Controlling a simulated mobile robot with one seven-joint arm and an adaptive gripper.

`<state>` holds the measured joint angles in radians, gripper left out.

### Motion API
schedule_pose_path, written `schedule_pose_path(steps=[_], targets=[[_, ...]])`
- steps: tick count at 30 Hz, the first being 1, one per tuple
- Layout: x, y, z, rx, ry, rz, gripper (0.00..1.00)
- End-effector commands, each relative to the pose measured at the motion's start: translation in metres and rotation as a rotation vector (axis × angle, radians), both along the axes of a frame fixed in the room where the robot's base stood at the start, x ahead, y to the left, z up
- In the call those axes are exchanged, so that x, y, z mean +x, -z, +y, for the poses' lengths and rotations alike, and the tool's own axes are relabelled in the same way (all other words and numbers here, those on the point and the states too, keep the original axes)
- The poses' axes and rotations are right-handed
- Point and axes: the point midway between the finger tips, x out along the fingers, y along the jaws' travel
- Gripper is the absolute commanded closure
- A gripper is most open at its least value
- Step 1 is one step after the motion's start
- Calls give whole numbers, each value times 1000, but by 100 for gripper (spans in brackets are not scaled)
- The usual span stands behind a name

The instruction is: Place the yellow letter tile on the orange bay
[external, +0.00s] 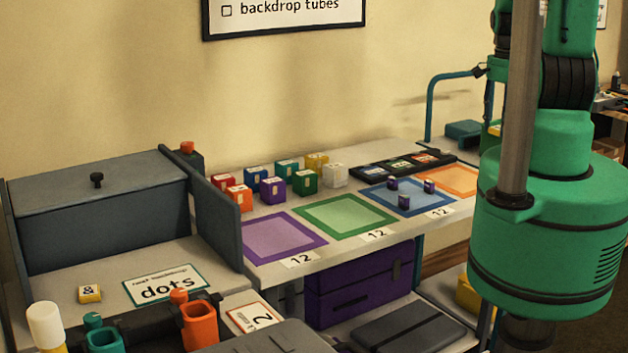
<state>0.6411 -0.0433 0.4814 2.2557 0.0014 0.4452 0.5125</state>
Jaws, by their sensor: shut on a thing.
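The orange bay (452,181) is an orange-edged square at the right end of the shelf. Its right part is hidden behind my green arm, and no tile shows on its visible part. A small yellow tile (90,294) with "&" on its pale top lies on the lower left counter, left of the "dots" card. A small yellow patch (494,129) shows at the left edge of my arm, above the orange bay; I cannot tell what it is. My gripper is not visible; my arm fills the right side.
Purple (281,251), green (345,231) and blue (413,208) bays line the shelf; several small purple blocks stand on the blue one. Several coloured cubes and a black tray (369,172) sit behind. A grey box (105,215) and divider (214,220) stand left.

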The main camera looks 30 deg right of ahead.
Motion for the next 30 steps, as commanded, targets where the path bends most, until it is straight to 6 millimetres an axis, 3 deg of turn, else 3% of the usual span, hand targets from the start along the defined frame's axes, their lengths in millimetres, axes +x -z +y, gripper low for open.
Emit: schedule_pose_path(steps=[11,21,30], targets=[[0,50,1,3,-2,5,74],[-1,118,2,4,-2,5,74],[1,148,1,1,-2,2,74]])
